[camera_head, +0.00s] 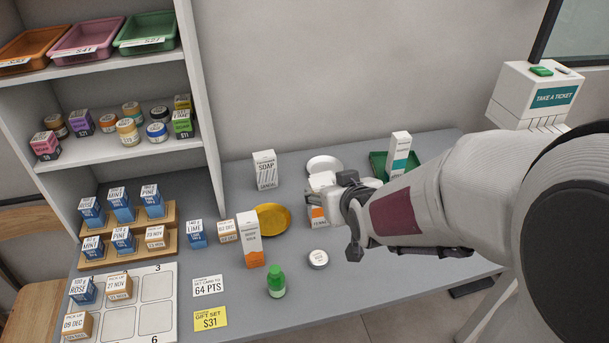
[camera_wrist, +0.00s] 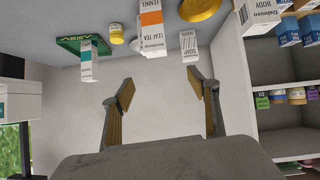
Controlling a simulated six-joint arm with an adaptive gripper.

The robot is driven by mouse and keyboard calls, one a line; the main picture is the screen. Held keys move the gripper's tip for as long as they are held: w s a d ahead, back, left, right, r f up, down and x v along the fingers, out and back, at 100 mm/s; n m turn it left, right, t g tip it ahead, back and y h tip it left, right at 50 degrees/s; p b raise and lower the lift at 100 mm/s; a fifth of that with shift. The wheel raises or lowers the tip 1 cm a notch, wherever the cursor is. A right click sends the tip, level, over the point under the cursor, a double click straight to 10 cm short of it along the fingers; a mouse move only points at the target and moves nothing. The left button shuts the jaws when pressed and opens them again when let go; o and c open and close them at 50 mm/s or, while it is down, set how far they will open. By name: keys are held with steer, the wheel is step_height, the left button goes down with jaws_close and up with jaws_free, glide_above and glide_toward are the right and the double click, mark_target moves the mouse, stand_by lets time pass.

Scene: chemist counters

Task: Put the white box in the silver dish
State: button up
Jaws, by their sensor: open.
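My gripper (camera_head: 352,216) is open and empty, above the counter by the tea box. Its two fingers stand apart in the wrist view (camera_wrist: 162,82), with only wall between them.
A gold dish (camera_head: 272,220), an orange-white box (camera_head: 249,240), a green bottle (camera_head: 276,282) and a small jar (camera_head: 318,258) stand nearby. A teal-white box (camera_head: 398,152) stands in a green tray (camera_head: 378,162). Shelves (camera_head: 110,150) rise at the left.

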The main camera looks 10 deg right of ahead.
steer(key=w+d+f+t, duration=0.1)
steer(key=w+f+t, duration=0.1)
steer(key=f, duration=0.4)
steer(key=w+d+f+t, duration=0.1)
steer(key=w+f+t, duration=0.2)
steer(key=f+t, duration=0.2)
steer(key=shift+w+f+y, duration=0.3)
steer(key=shift+f, duration=0.2)
stand_by(0.3)
steer(key=shift+w, duration=0.15)
steer(key=shift+w+a, duration=0.1)
steer(key=shift+w, duration=1.05)
steer(key=shift+w, duration=0.15)
steer(key=shift+w+r, duration=0.2)
steer(key=shift+w, duration=2.25)
